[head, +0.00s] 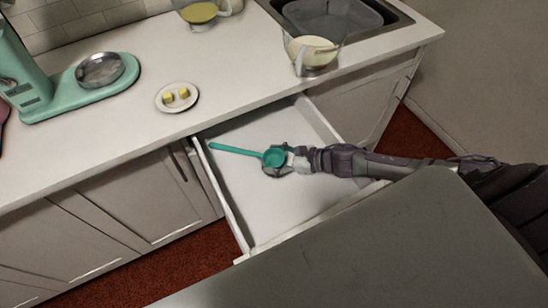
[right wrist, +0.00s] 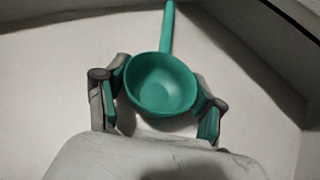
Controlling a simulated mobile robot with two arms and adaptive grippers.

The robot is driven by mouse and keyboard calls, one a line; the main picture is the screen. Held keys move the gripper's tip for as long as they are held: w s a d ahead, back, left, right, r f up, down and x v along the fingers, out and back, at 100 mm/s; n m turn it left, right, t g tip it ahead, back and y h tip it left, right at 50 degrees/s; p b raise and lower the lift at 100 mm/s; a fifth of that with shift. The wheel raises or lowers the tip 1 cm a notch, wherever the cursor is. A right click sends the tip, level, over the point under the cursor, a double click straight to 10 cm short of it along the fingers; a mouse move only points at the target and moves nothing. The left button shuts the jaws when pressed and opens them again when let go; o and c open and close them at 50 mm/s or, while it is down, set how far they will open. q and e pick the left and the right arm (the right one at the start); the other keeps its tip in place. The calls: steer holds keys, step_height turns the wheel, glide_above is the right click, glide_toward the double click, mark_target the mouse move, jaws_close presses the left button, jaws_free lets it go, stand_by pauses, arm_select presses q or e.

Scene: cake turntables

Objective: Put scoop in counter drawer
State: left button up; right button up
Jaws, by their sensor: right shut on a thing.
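The teal scoop (head: 235,151) is in the head view, over the open counter drawer (head: 290,205). My right gripper (head: 277,163) comes in from the right and is shut on the scoop's bowl. In the right wrist view the scoop (right wrist: 162,85) sits between the two fingers (right wrist: 160,105), with its handle pointing away to the top. The drawer's pale floor and a side wall show around it. I cannot tell whether the scoop touches the drawer floor. My left gripper is not in view.
The counter above holds a plate (head: 177,97) with yellow cubes, a green stand mixer (head: 75,80), a bowl of cream (head: 312,52) and a sink (head: 335,18). A grey surface (head: 370,255) fills the front. The drawer is otherwise empty.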

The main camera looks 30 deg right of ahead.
steer(key=shift+f+b, duration=0.2)
steer(key=shift+b, duration=0.1)
steer(key=o, duration=1.1)
steer(key=shift+o, duration=0.2)
steer(key=shift+r, duration=0.2)
steer(key=shift+s+d+r+p, duration=0.1)
steer(key=shift+s+d+p, duration=0.1)
steer(key=shift+p, duration=0.2)
steer(key=p+v, duration=0.1)
steer(key=v, duration=0.6)
steer(key=shift+r, duration=0.1)
